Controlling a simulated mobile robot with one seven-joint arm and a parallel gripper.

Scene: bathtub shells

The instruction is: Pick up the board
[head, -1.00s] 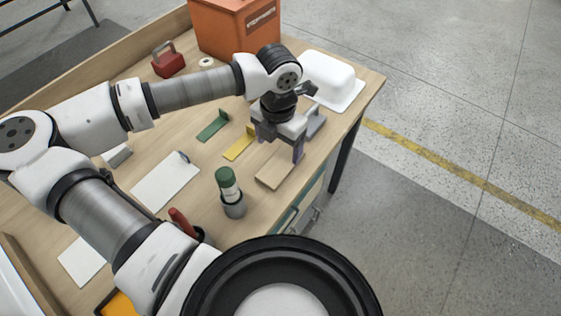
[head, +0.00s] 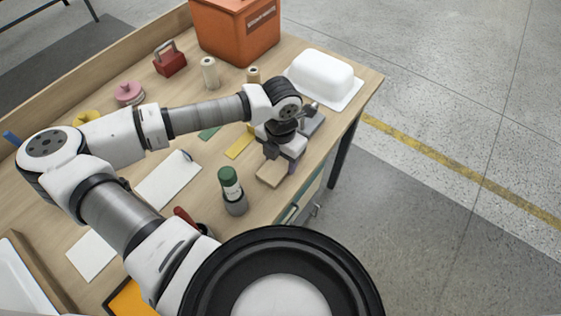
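The board (head: 270,177) is a small, flat, light-wood piece lying near the table's right front edge in the head view. Its near end shows; my gripper hides its far part. My gripper (head: 281,162) is low over the far part of the board, pointing down. One dark finger shows at the board's left side and a purplish fingertip at its right side. The fingers look apart, but I cannot tell whether they touch the board.
A green-capped bottle in a grey holder (head: 233,196) stands left of the board. A yellow plate (head: 239,146) and a grey bracket (head: 312,124) lie close by. A white tub shell (head: 322,76) and an orange bin (head: 236,30) stand behind. Open floor lies right of the table.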

